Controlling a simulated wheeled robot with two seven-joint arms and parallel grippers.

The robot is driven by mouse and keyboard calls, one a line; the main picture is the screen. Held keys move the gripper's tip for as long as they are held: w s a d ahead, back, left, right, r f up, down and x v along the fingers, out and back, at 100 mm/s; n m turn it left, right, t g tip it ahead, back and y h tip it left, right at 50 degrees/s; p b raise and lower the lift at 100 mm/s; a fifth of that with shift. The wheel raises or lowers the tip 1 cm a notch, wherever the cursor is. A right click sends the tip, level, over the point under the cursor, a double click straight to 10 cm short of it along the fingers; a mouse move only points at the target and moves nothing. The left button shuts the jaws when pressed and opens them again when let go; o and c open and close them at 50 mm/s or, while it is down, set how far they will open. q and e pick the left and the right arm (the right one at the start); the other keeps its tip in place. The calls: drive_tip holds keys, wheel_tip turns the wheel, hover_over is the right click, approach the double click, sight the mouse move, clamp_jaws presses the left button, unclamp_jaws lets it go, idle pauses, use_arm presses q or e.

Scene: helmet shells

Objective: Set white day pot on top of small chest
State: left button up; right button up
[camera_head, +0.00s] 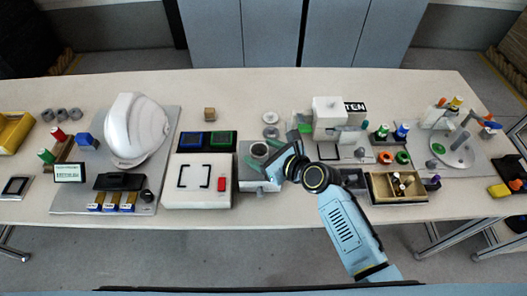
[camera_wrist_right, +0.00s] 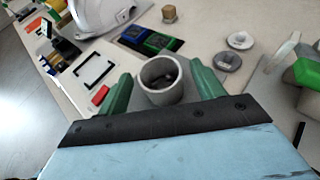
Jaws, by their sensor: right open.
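A pale grey-white, open-topped round pot (camera_head: 259,150) stands upright on a grey plate near the table's middle; it also shows in the wrist view (camera_wrist_right: 162,82) with something dark inside. My right gripper (camera_head: 266,162) is open around the pot, its green fingers on either side. Whether the fingers touch it I cannot tell. A small brown wooden box (camera_head: 209,114), the likeliest small chest, sits on bare table behind and left of the pot; it also shows at the top of the wrist view (camera_wrist_right: 169,14). My left gripper is out of view.
A white helmet shell (camera_head: 135,130) stands on a grey board at left. Blue and green trays (camera_head: 207,140) and a white fixture (camera_head: 204,181) lie left of the pot. Round discs (camera_head: 270,118) and a white machine (camera_head: 328,112) are behind and right.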

drive_tip(key=shift+r, duration=0.1)
drive_tip(key=shift+s+d+r, duration=0.15)
drive_tip(key=p+v, duration=0.2)
drive_tip(key=v, duration=0.9)
drive_tip(key=shift+s+d, duration=0.15)
drive_tip(key=shift+s, duration=0.1)
drive_tip(key=shift+r, duration=0.1)
